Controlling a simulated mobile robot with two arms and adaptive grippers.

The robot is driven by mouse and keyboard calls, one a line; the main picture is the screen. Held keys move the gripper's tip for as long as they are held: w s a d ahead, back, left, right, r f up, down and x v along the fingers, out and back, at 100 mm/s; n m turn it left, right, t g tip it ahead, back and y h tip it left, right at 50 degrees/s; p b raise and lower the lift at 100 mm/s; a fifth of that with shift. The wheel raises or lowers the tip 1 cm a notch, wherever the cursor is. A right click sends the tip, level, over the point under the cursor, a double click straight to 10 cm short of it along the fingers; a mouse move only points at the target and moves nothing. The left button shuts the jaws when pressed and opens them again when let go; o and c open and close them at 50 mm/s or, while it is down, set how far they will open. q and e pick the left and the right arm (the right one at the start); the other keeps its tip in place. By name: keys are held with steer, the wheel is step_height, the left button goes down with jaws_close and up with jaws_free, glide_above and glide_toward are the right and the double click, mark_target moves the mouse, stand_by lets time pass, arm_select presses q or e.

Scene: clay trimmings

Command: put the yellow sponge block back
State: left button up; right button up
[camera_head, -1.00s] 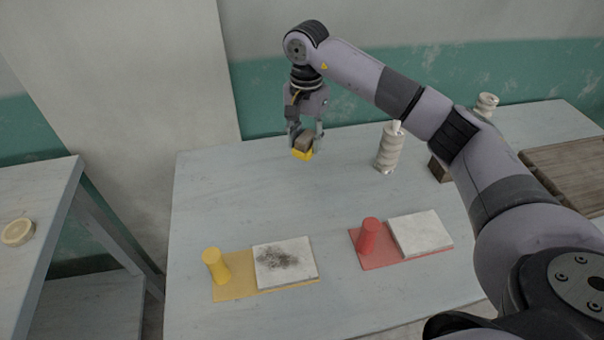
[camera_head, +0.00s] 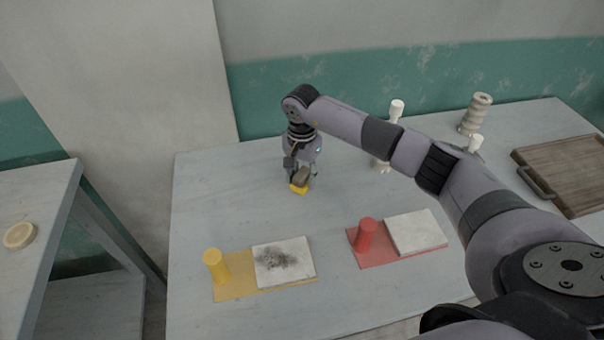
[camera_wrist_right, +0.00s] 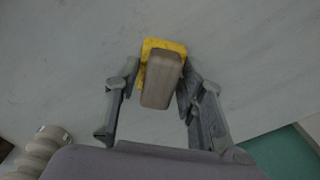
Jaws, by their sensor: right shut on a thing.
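The yellow sponge block (camera_head: 298,189) has a grey-brown grip on top; in the right wrist view its yellow rim (camera_wrist_right: 152,44) shows behind the grip. My right gripper (camera_head: 299,176) is shut on the block by the grip, over the back left part of the table; it also shows in the right wrist view (camera_wrist_right: 160,85). I cannot tell how high the block is above the tabletop. A yellow mat (camera_head: 233,290) lies in front of it, with a yellow tapered post (camera_head: 217,266) and a pale tile (camera_head: 298,273) bearing dark smudges. My left gripper is not in view.
A red mat (camera_head: 366,259) holds a red post (camera_head: 365,235) and a clean white tile (camera_head: 416,232). White ridged, turned pieces, one at the back (camera_head: 476,115), stand near my right arm. A wooden board (camera_head: 570,170) lies at right. The table between gripper and mats is clear.

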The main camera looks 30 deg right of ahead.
mark_target(302, 173)
steer(key=shift+f+b, duration=0.2)
steer(key=shift+b, duration=0.1)
steer(key=o, duration=1.1)
steer(key=shift+r, duration=0.1)
steer(key=shift+r+p, duration=0.2)
steer(key=shift+p, duration=0.15)
steer(key=shift+r, duration=0.35)
step_height(302, 173, up, 11)
steer(key=b, duration=0.2)
steer(key=shift+r, duration=0.15)
